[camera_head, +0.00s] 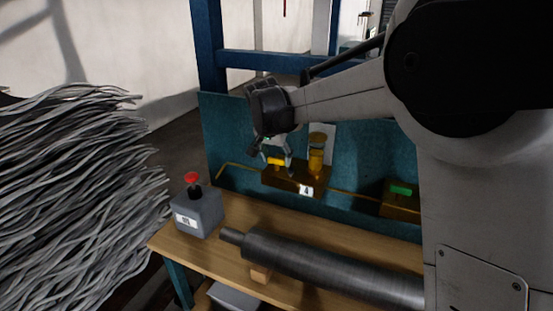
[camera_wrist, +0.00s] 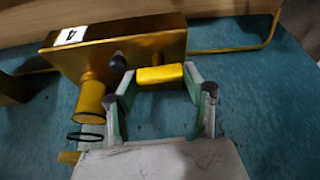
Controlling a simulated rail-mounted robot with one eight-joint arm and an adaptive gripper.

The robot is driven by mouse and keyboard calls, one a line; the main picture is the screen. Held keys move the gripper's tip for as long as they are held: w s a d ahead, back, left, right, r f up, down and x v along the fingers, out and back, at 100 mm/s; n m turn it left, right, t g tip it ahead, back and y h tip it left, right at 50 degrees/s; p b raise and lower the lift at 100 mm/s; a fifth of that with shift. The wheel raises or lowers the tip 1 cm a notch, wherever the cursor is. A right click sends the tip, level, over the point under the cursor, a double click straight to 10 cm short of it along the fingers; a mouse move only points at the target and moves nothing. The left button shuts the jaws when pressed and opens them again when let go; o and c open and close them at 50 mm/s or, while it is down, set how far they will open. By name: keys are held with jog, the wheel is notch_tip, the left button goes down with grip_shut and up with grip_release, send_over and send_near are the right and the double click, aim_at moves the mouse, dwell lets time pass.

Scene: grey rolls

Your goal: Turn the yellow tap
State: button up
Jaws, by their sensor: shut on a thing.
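The yellow tap (camera_head: 276,161) sits on a brass block (camera_head: 292,177) marked 4, fixed to the teal panel. In the wrist view the tap is a short yellow bar (camera_wrist: 159,75) on the side of the brass block (camera_wrist: 120,45). My gripper (camera_head: 273,153) is at the tap from above, and in the wrist view its two fingers (camera_wrist: 160,82) are at the bar's two ends, shut on it. The stem behind the tap handle shows only in part.
A second brass block with a green tap (camera_head: 402,190) is on the panel at right. A brass cylinder (camera_head: 316,158) stands on the block beside the tap. A grey box with a red button (camera_head: 193,178) and a steel roll (camera_head: 320,265) are on the wooden bench (camera_head: 195,250). Grey strands (camera_head: 75,200) fill the left.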

dwell(0.5)
jog(key=o, duration=1.2)
jog(key=shift+c, duration=0.2)
jog(key=shift+r, duration=0.1)
jog(key=v, duration=1.2)
jog(key=shift+a, duration=0.1)
jog(key=s+d+n+t+y, duration=0.1)
jog(key=s+d+n, duration=0.1)
jog(key=s+d, duration=1.35)
jog(key=s+d+f+n+t, duration=0.1)
jog(key=s+f, duration=0.3)
jog(key=s, duration=0.5)
jog(key=s+d+f+n, duration=0.1)
jog(key=s+d+f, duration=0.3)
jog(key=s, duration=0.5)
jog(key=shift+d+f+t+y, duration=0.15)
jog(key=shift+f+t+y, duration=0.2)
jog(key=shift+f, duration=0.3)
